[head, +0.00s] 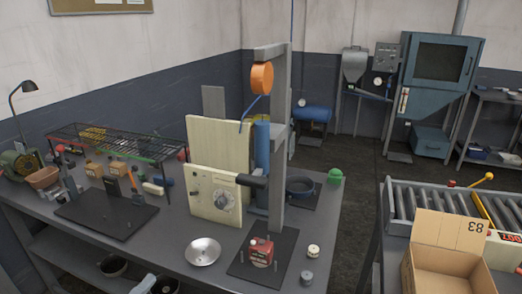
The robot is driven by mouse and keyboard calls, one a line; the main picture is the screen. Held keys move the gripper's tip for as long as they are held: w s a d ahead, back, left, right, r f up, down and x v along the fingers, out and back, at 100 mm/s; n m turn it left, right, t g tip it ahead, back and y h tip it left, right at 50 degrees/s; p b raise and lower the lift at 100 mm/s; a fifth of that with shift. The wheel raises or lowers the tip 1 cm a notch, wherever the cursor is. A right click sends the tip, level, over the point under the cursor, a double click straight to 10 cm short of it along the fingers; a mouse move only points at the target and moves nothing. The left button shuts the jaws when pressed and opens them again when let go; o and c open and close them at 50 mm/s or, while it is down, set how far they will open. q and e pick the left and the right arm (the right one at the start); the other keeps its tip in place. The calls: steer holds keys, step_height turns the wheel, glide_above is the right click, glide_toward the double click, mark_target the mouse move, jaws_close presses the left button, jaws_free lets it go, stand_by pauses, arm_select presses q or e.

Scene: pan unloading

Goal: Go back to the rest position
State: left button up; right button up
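Neither of my grippers can be made out in the head view. A small pale grey shape (144,284) shows at the bottom edge, and I cannot tell what it is. A dark round pan (299,187) sits on a dark plate behind the grey post on the workbench. A shiny metal bowl (202,251) rests near the bench's front edge. Dark round vessels (112,266) show low down below the bench top, partly cut off by the frame.
The grey workbench (322,225) carries a tall post (280,150), a cream panel with a dial (213,195), a red device (262,252) and a wire rack (120,142). At right stand a roller conveyor (415,197) and an open cardboard box (450,232). Dark floor lies between.

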arm_select(q)
steer(key=s+a+f+n+g+y, duration=0.1)
steer(key=a+f+n+g+y, duration=0.3)
steer(key=f, duration=1.3)
steer(key=s+a+f+n+g+y, duration=0.1)
steer(key=a+f+n, duration=0.4)
steer(key=f, duration=1.2)
steer(key=s+f+n+g+y, duration=0.1)
steer(key=s+f+n+g, duration=0.1)
steer(key=s+f, duration=0.5)
steer(key=s+f+n+g, duration=0.2)
steer(key=s+f, duration=0.2)
steer(key=f, duration=0.7)
steer(key=s+d+f+n+g, duration=0.2)
steer(key=s+f, duration=0.3)
steer(key=s, duration=0.4)
steer(key=s+d+f+n+g, duration=0.2)
steer(key=s+d+f, duration=0.2)
steer(key=s, duration=0.6)
steer(key=s+d+f+n+g, duration=0.2)
steer(key=s+f, duration=0.5)
steer(key=s, duration=0.3)
steer(key=shift+d+f+g+b, duration=0.4)
steer(key=shift+b, duration=0.05)
